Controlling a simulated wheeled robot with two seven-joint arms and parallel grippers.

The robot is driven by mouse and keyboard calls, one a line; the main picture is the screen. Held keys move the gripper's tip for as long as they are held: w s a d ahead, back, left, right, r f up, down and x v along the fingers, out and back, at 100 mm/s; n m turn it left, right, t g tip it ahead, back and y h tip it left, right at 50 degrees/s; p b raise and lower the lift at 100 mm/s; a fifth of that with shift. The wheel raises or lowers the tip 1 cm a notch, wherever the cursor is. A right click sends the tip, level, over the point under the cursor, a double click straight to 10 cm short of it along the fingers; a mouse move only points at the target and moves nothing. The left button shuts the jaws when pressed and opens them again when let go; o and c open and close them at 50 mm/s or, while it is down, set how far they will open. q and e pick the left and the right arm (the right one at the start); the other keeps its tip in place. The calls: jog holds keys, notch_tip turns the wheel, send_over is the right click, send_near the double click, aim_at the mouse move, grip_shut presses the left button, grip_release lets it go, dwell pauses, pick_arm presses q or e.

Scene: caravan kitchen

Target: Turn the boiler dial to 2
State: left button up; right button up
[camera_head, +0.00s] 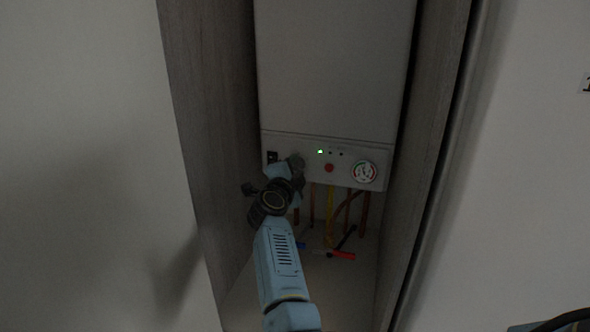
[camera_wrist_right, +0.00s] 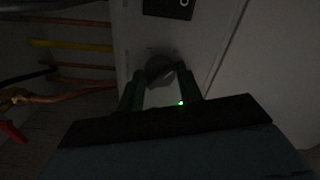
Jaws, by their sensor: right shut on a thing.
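The white boiler (camera_head: 335,70) hangs in a narrow grey wooden niche. Its control strip runs along the bottom edge. The boiler dial (camera_wrist_right: 159,68) is a round grey knob on that strip in the right wrist view. My right gripper (camera_wrist_right: 162,85) is shut on the dial, with one finger on each side of it. In the head view my right gripper (camera_head: 294,164) reaches up to the left part of the strip and hides most of the dial. The dial's numbers are too dark and small to read. My left gripper does not show in either view.
A black switch (camera_wrist_right: 168,8) sits beside the dial. A green light (camera_head: 320,152), a red button (camera_head: 329,168) and a round gauge (camera_head: 364,172) lie to the right on the strip. Copper and yellow pipes (camera_head: 330,215) and a red-handled valve (camera_head: 342,254) are below. Niche walls (camera_head: 205,90) stand close on both sides.

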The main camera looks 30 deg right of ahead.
jog(key=shift+f+n, duration=0.1)
jog(key=shift+n, duration=0.7)
jog(key=o, duration=1)
